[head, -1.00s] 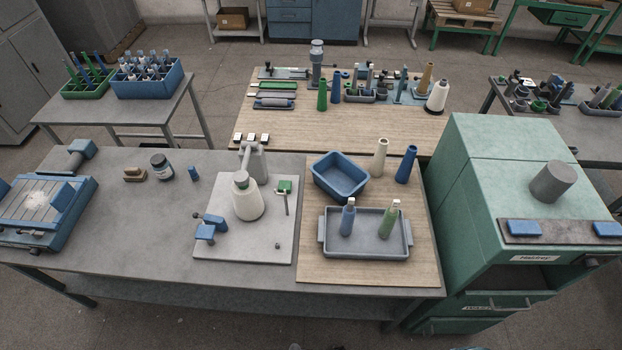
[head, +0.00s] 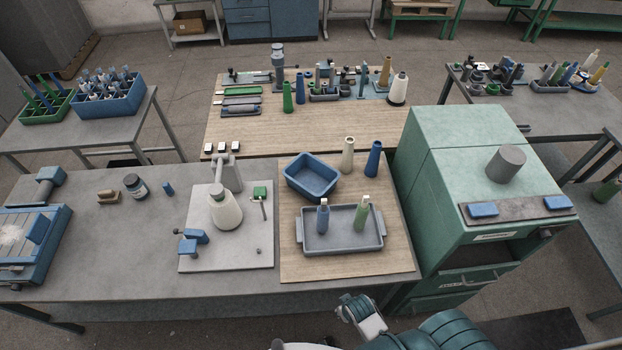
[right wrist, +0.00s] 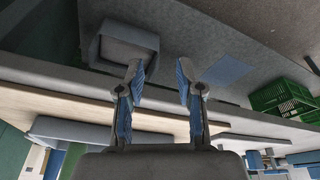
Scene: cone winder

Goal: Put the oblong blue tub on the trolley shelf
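The oblong blue tub (head: 305,189) stands upright on the wooden mat at the right end of the near workbench, behind the grey tray, and looks empty. No gripper touches it. My right gripper (right wrist: 160,85) shows in the right wrist view, its two fingers apart with nothing between them. In the head view only parts of my right arm show at the bottom edge, in front of the bench. My left gripper is not in view. I cannot make out a trolley shelf in these frames.
The grey tray (head: 345,242) holds a blue and a green bottle. A cream cone (head: 347,155) and a blue cone (head: 373,160) stand right of the tub. A green cabinet (head: 430,190) borders the bench on the right. A green crate (right wrist: 283,97) shows in the wrist view.

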